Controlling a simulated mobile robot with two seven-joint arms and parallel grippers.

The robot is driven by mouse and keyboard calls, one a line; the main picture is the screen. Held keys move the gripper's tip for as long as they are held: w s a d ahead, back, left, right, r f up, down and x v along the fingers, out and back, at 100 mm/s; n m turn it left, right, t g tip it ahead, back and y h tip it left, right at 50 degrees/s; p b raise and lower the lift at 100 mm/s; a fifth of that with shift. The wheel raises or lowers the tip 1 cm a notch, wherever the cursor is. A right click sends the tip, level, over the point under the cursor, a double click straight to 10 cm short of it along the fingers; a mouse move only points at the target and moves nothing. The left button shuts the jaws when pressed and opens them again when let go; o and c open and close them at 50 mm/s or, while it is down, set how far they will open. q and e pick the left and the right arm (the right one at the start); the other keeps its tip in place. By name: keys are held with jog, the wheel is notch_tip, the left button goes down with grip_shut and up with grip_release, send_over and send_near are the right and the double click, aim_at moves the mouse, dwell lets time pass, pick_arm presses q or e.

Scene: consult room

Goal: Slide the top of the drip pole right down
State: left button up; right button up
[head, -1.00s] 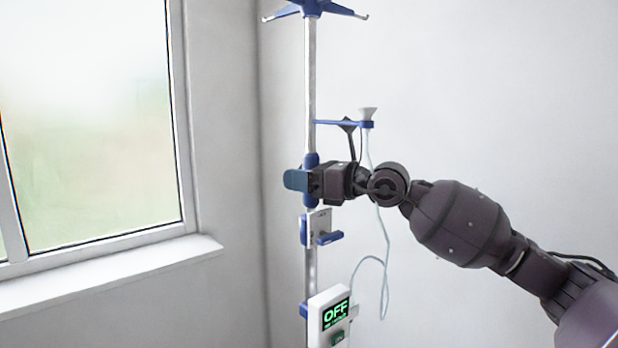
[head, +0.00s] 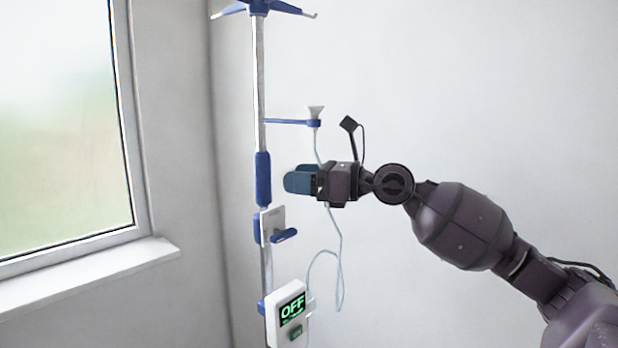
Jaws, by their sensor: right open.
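The drip pole (head: 260,85) stands upright in the head view, left of the middle, with a blue hooked top (head: 262,7) cut by the upper edge. A blue grip sleeve (head: 263,178) sits around the pole at mid height. Below it is a pale clamp block with a blue lever (head: 285,236). My right gripper (head: 290,181) is open and empty, just right of the blue sleeve, with a small gap showing between them. My left gripper is not in view.
A blue side arm (head: 290,122) on the pole holds a white funnel-like piece (head: 315,112) with a thin tube (head: 340,250) hanging down. A white box reading OFF (head: 288,310) is fixed low on the pole. A window (head: 60,120) and sill are at left.

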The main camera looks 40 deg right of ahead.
jog(key=shift+s+d, duration=0.35)
jog(key=shift+s, duration=0.2)
